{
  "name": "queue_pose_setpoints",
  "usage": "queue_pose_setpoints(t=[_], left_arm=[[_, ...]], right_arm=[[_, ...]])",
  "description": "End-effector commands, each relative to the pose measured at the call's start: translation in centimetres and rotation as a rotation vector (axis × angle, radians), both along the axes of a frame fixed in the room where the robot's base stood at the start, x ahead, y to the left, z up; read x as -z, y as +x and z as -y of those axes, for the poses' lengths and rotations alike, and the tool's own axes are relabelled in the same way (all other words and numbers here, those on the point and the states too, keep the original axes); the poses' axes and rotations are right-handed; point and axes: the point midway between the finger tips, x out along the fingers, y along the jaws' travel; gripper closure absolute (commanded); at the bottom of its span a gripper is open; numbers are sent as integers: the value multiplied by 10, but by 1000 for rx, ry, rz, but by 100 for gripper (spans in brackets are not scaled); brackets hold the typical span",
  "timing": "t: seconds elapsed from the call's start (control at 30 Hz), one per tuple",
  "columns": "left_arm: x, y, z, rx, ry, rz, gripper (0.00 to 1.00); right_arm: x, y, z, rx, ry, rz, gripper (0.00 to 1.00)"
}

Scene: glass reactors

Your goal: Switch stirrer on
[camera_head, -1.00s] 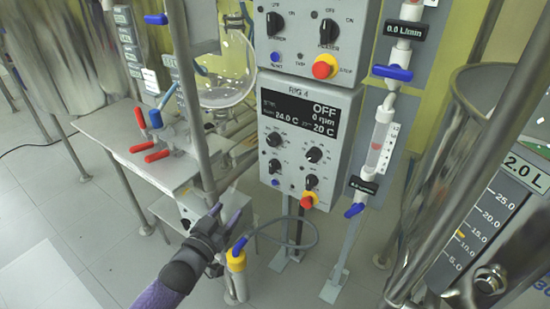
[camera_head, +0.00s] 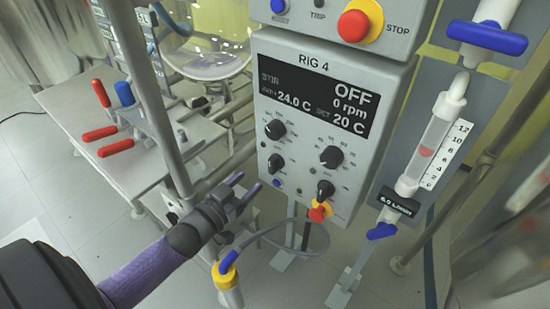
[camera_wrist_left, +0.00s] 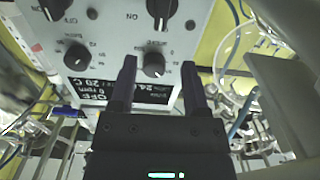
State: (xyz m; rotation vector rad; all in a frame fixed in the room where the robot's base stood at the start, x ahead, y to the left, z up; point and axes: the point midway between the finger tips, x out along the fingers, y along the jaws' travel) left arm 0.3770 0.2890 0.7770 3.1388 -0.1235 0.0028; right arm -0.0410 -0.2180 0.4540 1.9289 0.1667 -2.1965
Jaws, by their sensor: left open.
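The grey RIG 4 control box (camera_head: 262,150) has a dark display (camera_head: 315,95) reading OFF, 0 rpm and 20 C. Below the display are an upper left knob (camera_head: 275,129), an upper right knob (camera_head: 331,157), a lower left knob (camera_head: 275,163) and a lower right knob (camera_head: 325,190). My left gripper (camera_head: 247,184) is open and empty, just left of the box's lower part and apart from it. In the left wrist view, a black knob (camera_wrist_left: 153,65) appears between its spread fingers (camera_wrist_left: 159,64), not gripped. My right gripper is not in view.
A red-and-yellow stop button (camera_head: 354,25) sits on the box above. A flow meter tube (camera_head: 428,150) stands to the right. A metal post (camera_head: 148,90) and red-handled valves (camera_head: 116,147) are at left. A yellow-capped cylinder with a hose (camera_head: 228,275) is below the gripper.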

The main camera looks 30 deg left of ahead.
Motion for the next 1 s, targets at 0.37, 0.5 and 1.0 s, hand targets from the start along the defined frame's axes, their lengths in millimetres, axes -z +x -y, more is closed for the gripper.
queue_pose_setpoints(t=[0.37,0.5,1.0], left_arm=[[4,78,6,0,1,0,40],[1,86,7,0,1,-1,40],[1,86,7,0,1,-1,93]], right_arm=[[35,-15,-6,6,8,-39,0],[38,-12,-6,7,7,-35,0],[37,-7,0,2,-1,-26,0]])
